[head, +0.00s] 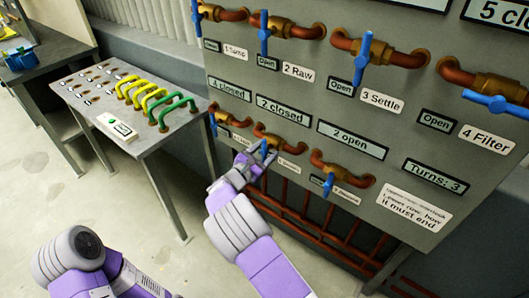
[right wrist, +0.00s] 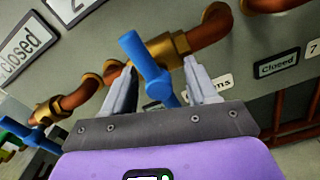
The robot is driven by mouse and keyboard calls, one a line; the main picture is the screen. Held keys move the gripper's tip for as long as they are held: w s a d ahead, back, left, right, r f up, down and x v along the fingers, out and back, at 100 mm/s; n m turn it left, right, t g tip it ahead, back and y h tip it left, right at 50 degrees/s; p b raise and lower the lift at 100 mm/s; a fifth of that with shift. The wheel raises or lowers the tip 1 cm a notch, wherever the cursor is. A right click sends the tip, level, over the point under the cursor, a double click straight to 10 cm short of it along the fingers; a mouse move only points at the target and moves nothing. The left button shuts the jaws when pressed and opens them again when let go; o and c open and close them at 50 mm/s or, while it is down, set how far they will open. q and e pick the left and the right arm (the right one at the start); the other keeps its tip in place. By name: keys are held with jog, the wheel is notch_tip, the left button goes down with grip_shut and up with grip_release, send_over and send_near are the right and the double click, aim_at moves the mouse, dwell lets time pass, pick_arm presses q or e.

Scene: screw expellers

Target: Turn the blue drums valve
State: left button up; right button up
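The drums valve is the middle one in the lower row on the grey panel. Its blue handle (right wrist: 147,62) stands tilted in front of a brass body in the right wrist view. A label ending in "ms" shows partly behind my finger. In the head view the handle is mostly hidden by my right gripper (head: 264,158). The right gripper (right wrist: 160,68) is open, with one finger on each side of the handle. I see gaps between the fingers and the handle, so it is not clasped. My left gripper is not in view.
The panel has upper valves such as 2 Raw (head: 264,34) and 3 Settle (head: 362,58), and a lower right valve (head: 328,186) close by. Signs read "2 open" (head: 352,138) and "Turns: 3" (head: 436,176). A grey table (head: 165,140) with yellow and green handles stands left.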

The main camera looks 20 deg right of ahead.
jog(key=shift+o, duration=1.1)
jog(key=p+v, duration=0.2)
jog(key=v, duration=0.4)
jog(key=shift+s+a, duration=0.15)
jog(key=shift+a, duration=0.2)
jog(key=shift+s+a, duration=0.3)
jog(key=p, duration=0.2)
send_near(263, 153)
jog(key=v, duration=0.4)
jog(key=shift+s+a+f, duration=0.1)
jog(key=shift+s+a, duration=0.1)
jog(key=shift+a, duration=0.1)
jog(key=shift+d, duration=0.1)
